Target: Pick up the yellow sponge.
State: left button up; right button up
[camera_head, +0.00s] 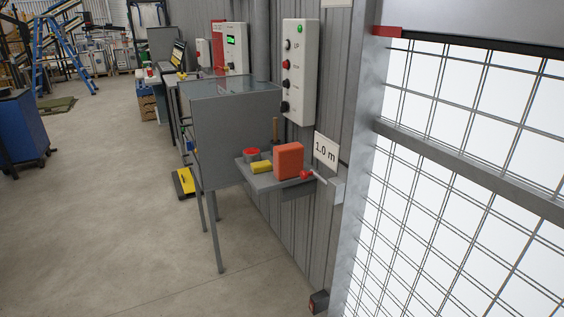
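The yellow sponge (261,167) lies flat on a small grey wall shelf (262,184), near the shelf's left front side. It is a small block, just left of an orange box-shaped object and in front of a red round container. Nothing covers it from this side. Neither of my grippers shows in the head view, so how they stand relative to the sponge cannot be seen.
The orange block (289,160), the red container (251,155) and a red-ended tool (308,174) share the shelf. A grey cabinet on legs (218,140) stands close on the left. A mesh gate (460,180) is at right. The concrete floor (120,220) is open at left.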

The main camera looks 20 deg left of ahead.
aim_at(262, 167)
jog(key=i+j+z, duration=0.1)
jog(key=j, duration=0.3)
jog(key=i+j, duration=0.2)
jog(key=j, duration=0.25)
jog(key=i+j+z, duration=0.15)
jog(key=j, duration=0.3)
jog(key=i+j, duration=0.15)
jog(key=j, duration=0.3)
jog(key=i+j+z, duration=0.15)
jog(key=j, duration=0.3)
jog(key=j+z, duration=0.1)
jog(key=j, duration=0.35)
jog(key=i, duration=0.05)
